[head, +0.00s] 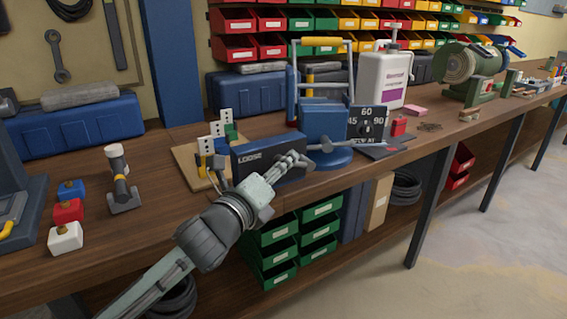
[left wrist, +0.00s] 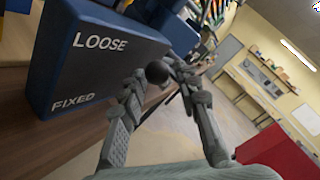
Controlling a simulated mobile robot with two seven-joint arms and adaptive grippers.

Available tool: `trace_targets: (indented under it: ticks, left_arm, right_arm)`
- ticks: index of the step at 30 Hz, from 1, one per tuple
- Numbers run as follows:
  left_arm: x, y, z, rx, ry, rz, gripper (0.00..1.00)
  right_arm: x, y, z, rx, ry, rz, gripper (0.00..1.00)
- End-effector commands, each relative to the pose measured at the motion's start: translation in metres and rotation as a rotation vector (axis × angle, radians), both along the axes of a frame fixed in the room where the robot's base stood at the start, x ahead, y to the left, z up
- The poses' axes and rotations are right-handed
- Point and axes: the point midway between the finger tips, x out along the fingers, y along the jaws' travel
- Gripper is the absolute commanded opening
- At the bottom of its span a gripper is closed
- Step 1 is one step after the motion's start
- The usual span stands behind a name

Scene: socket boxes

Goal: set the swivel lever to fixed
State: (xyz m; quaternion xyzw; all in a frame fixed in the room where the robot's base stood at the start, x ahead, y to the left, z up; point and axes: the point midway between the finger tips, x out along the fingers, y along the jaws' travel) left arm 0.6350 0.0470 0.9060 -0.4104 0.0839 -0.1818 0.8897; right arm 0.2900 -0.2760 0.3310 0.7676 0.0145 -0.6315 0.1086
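The blue vise (head: 325,122) stands on a round blue swivel base on the bench. A dark blue plate (head: 240,160) at its left reads LOOSE at the top; in the left wrist view the plate (left wrist: 95,68) also reads FIXED at the bottom. A dark round knob (left wrist: 157,72) shows in front of the plate, between or just beyond my left fingertips. My right gripper is not visible.
A dial board (head: 368,125) marked 45, 60 and 90 stands right of the vise. A white bottle (head: 385,78) stands behind. Green drawers (head: 275,250) sit below the bench. The floor in front is clear.

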Motion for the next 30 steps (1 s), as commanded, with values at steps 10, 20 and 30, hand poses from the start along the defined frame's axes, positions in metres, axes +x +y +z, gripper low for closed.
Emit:
trace_targets:
  ticks: [10, 20, 30]
  left_arm:
    - [0.0064, -0.0032, -0.0002, -0.001, 0.001, -0.001, 0.32]
    - [0.0062, -0.0028, -0.0003, -0.002, 0.001, -0.001, 0.00]
    - [0.0061, -0.0028, -0.0010, -0.003, 0.000, -0.001, 0.00]
  right_arm:
    - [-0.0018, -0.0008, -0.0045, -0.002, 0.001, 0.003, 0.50]
    - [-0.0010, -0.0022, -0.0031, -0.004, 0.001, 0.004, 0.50]
    - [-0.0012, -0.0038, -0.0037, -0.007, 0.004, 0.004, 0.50]
